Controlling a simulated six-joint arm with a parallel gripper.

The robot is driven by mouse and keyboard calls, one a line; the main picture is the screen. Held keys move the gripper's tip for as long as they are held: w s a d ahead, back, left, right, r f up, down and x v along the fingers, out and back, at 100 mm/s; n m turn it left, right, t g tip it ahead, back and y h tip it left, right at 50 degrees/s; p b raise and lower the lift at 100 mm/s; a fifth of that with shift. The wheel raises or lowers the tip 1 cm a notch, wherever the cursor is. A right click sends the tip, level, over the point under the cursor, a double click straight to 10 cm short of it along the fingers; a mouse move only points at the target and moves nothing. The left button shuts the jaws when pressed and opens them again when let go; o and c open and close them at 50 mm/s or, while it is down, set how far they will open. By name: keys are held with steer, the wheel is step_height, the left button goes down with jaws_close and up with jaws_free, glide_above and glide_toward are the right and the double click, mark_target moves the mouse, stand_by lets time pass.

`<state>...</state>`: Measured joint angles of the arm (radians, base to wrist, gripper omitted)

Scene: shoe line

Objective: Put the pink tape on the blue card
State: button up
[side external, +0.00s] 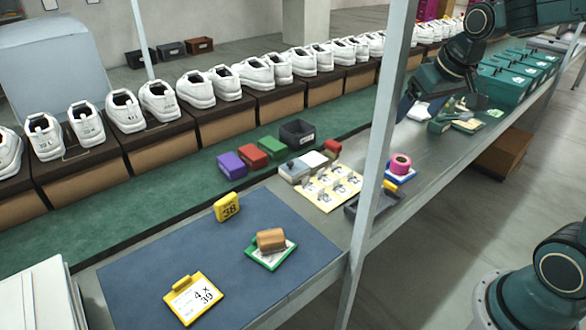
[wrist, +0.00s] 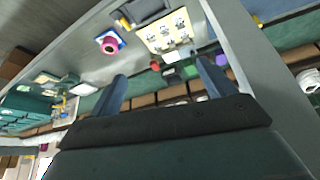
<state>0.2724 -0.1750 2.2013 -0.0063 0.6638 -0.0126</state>
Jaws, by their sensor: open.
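The pink tape (side external: 400,162) is a short roll, sitting on the blue card (side external: 401,177) on the grey bench, right of the picture sheet. The wrist view also shows the pink tape (wrist: 110,46) with the blue card's edge (wrist: 121,38) around it. My gripper (side external: 444,100) hangs over the bench, behind and to the right of the tape in the side view, apart from it. In the wrist view my gripper (wrist: 162,84) has its two fingers spread, with nothing held between them.
A metal post (side external: 378,120) stands in front of the bench, left of the tape. A dark tray (side external: 362,206) with a yellow item lies near the tape. The picture sheet (side external: 326,187) and several small boxes are farther left. Green shoe boxes (side external: 505,84) stand at the right.

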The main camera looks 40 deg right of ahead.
steer(key=s+a+n, duration=0.1)
steer(key=s+a, duration=0.3)
steer(key=s, duration=0.3)
steer(key=s+a+r+n+y, duration=0.1)
steer(key=s+a+n, duration=0.1)
steer(key=s+a, duration=0.3)
steer(key=s, duration=0.3)
steer(key=shift+s+t, duration=0.3)
